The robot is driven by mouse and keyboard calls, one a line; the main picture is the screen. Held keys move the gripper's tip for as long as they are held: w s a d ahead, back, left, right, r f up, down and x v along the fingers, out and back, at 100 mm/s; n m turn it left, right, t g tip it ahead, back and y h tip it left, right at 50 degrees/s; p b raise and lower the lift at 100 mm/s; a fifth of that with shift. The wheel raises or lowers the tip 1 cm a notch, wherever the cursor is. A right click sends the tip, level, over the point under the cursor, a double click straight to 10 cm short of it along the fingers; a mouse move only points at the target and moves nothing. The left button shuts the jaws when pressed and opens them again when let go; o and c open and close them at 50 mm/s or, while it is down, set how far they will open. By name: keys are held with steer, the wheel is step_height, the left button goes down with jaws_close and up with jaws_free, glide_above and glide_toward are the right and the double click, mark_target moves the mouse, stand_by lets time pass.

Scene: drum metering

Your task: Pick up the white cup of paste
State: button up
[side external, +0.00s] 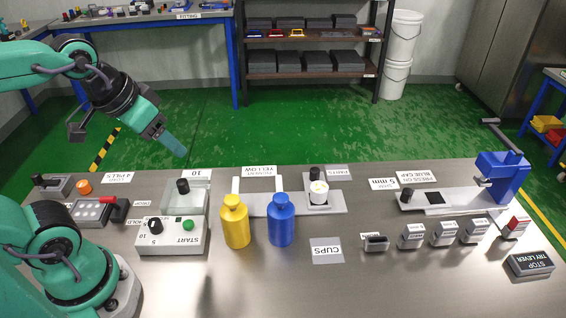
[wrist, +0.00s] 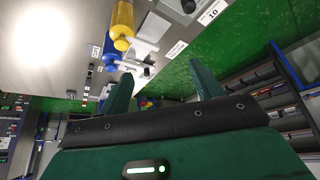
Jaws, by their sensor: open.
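The white cup (side external: 318,194) stands upright on a small grey plate at the right end of the middle station, in front of a black knob (side external: 315,174). Its top looks pale with a small tan spot; I cannot make out the paste clearly. My gripper (side external: 174,146) is raised at the upper left, well apart from the cup, above the back edge of the table. In the wrist view my gripper (wrist: 163,88) shows two green fingers spread apart with nothing between them. I cannot pick out the cup for certain in the wrist view.
A yellow bottle (side external: 236,224) and a blue bottle (side external: 281,222) stand left of the cup, towards the front. A START control box (side external: 170,236) is at left. A blue lever press (side external: 501,177) is at right. A CUPS label (side external: 326,251) lies on bare table.

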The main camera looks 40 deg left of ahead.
steer(key=w+d+r+g, duration=0.1)
steer(key=w+d, duration=0.2)
steer(key=w, duration=0.5)
steer(key=g, duration=0.4)
glide_above(319, 187)
steer(key=f, duration=1.5)
steer(key=shift+a+f, duration=0.15)
steer(key=shift+a, duration=0.1)
steer(key=shift+w+d+f, duration=0.2)
steer(key=shift+d+f, duration=0.05)
steer(key=shift+f, duration=1.55)
steer(key=shift+s+f, duration=0.2)
steer(key=shift+f, duration=2.4)
